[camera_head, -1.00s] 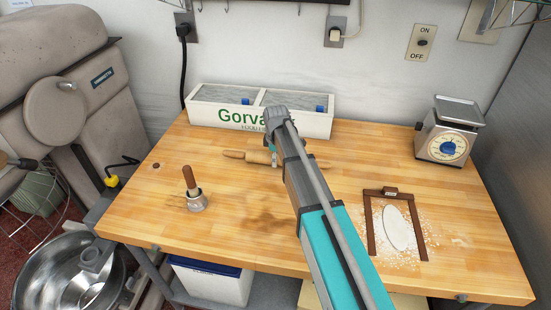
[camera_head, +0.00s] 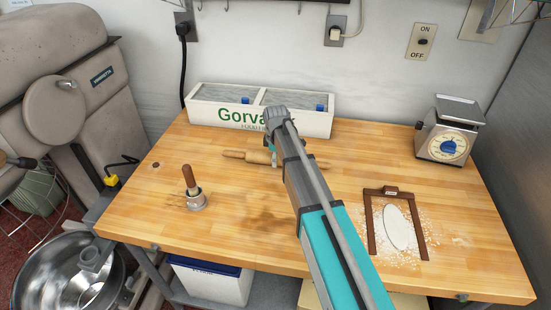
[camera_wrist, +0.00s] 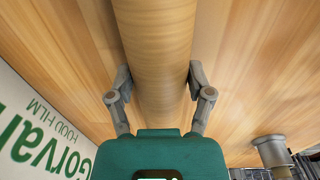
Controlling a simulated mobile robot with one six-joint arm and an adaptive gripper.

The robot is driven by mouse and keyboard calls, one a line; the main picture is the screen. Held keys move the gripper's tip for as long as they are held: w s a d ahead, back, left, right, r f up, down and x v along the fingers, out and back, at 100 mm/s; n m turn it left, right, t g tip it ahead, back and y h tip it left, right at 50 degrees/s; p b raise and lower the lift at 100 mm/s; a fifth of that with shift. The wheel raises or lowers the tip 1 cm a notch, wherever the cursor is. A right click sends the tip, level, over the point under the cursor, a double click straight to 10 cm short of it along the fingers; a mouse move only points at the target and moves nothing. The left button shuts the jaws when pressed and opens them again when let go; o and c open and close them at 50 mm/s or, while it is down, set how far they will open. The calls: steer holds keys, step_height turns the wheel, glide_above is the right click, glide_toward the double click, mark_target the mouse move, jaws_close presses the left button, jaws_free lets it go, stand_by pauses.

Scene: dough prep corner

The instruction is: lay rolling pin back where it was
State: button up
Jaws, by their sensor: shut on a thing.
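In the wrist view the rolling pin (camera_wrist: 155,50) runs up the middle between the fingers. My gripper (camera_wrist: 158,80) is shut on it, one finger on each side. It seems at or very near the tabletop; I cannot tell whether it touches.
The white box (camera_head: 225,118) stands close behind the pin. A brown frame with dough (camera_head: 372,225) lies at right, and a scale (camera_head: 447,148) stands at back right. The table's middle front (camera_head: 240,235) is clear.

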steer(key=o, duration=1.3)
steer(key=shift+r, duration=0.2)
steer(key=shift+s+r+p, duration=0.2)
steer(key=shift+r+p, duration=3.65)
steer(key=shift+p, duration=0.15)
steer(key=shift+d, duration=0.1)
steer(key=s+d+m, duration=0.5)
steer(key=s, duration=0.2)
steer(key=s+d+m, duration=0.5)
steer(key=s+d, duration=0.1)
steer(key=s, duration=0.2)
steer(key=s+d+m, duration=0.5)
steer(key=s, duration=0.3)
steer(key=shift+s+d+m+g, duration=0.1)
steer(key=shift+d+m+g, duration=0.05)
steer(key=shift+m+g, duration=0.2)
